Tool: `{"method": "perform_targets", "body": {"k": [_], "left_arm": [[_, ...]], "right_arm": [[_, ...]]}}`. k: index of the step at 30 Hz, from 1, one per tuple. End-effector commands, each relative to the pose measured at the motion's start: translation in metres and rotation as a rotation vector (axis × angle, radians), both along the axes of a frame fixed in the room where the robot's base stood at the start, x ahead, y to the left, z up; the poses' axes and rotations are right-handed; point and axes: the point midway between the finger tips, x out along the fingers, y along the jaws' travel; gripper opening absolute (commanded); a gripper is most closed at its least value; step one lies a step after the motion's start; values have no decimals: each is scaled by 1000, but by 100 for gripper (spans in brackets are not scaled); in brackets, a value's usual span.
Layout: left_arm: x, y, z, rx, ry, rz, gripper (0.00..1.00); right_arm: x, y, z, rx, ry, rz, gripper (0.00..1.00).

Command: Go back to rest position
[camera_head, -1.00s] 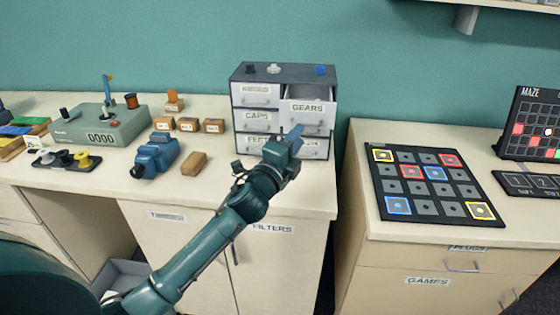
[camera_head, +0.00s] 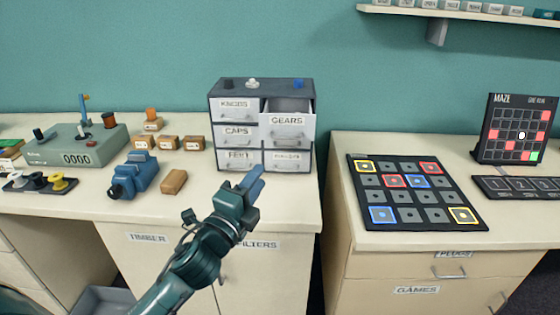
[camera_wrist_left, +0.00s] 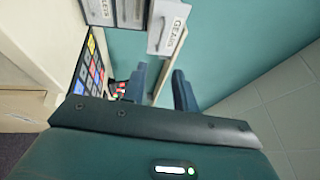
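My left gripper (camera_head: 256,184) is in front of the small grey drawer cabinet (camera_head: 262,87), above the counter's front edge. The left wrist view shows a gap between its two blue fingers (camera_wrist_left: 160,88), with nothing held between them. The top-right drawer, labelled GEARS (camera_head: 287,122), is pulled out and looks empty from above. The GEARS drawer also shows in the left wrist view (camera_wrist_left: 167,30), apart from the fingers. The other cabinet drawers look shut. My right gripper is not in view.
On the left counter (camera_head: 225,205) are a grey counter device (camera_head: 75,146), a blue motor-like part (camera_head: 133,177) and several small wooden blocks. A black board with coloured squares (camera_head: 418,196) lies on the right counter, near a maze panel (camera_head: 518,130). A gap separates the counters.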

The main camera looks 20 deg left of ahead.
Motion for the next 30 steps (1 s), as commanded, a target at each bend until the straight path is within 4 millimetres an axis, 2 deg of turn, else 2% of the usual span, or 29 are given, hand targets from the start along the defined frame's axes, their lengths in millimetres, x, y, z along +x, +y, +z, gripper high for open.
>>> {"method": "perform_targets", "body": {"k": [4,7,11,12,15,18,21,24,30], "left_arm": [[-2,-1,-7,-26,21,-4,29],[-12,-6,-37,-154,116,-22,29],[-48,-20,-109,-493,350,-30,29],[-64,-26,-132,-618,430,-20,29],[-107,-41,-183,-922,612,30,29],[-149,-54,-220,-1184,754,105,29],[-181,-65,-243,-1374,845,177,29],[-199,-70,-254,-1481,890,224,29],[-205,-73,-258,-1521,906,240,29]], "right_arm": [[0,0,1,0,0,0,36],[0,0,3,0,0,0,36],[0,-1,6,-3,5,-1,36],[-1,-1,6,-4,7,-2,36],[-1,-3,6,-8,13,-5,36],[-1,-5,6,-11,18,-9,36],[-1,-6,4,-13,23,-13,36],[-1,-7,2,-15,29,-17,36],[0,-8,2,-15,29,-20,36]]}}
